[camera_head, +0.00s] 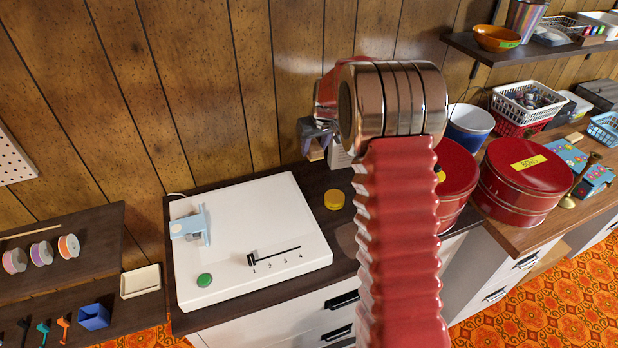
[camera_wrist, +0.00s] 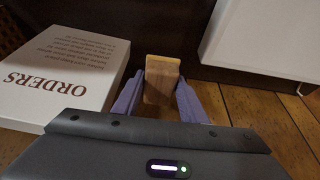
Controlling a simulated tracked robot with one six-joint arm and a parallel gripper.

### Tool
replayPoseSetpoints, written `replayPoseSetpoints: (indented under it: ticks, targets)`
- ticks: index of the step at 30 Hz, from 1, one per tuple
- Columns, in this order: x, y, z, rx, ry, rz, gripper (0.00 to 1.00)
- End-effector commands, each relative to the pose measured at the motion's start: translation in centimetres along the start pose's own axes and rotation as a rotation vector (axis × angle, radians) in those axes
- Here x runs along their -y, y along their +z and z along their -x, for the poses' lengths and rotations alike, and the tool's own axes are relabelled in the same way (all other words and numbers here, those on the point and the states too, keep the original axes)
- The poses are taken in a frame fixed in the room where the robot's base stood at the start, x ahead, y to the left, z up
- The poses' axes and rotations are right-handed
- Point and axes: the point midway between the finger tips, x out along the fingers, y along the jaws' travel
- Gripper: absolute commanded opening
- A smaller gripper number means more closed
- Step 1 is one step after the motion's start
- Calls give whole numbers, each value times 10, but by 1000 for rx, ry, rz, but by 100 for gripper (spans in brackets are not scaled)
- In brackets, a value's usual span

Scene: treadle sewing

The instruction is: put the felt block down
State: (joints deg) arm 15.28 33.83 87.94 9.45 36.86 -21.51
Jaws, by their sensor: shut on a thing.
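The felt block (camera_wrist: 161,80) is a small tan wooden block with a yellowish end. It sits between the two purple fingers of my gripper (camera_wrist: 158,95) in the wrist view. The fingers are shut on its sides. In the head view my gripper (camera_head: 317,140) is near the wood wall, above the back of the dark tabletop (camera_head: 318,183), and the block (camera_head: 315,155) shows below its fingers. Part of the gripper is hidden by my arm. I cannot tell how far the block is above the tabletop.
A white box or pad marked ORDERS (camera_wrist: 72,65) is close beside the gripper. A white slab (camera_head: 250,240) with a blue clamp and slider covers much of the table. A yellow disc (camera_head: 334,199) lies right of it. Red tins (camera_head: 522,178) stand further right.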

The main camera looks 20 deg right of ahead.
Motion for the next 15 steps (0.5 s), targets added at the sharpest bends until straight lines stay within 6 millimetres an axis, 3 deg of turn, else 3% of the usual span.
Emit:
replayPoseSetpoints:
  ticks: [5,15]
  targets:
    - [0,4,-8,1,0,-1,18]
    - [0,23,-54,1,0,-1,18]
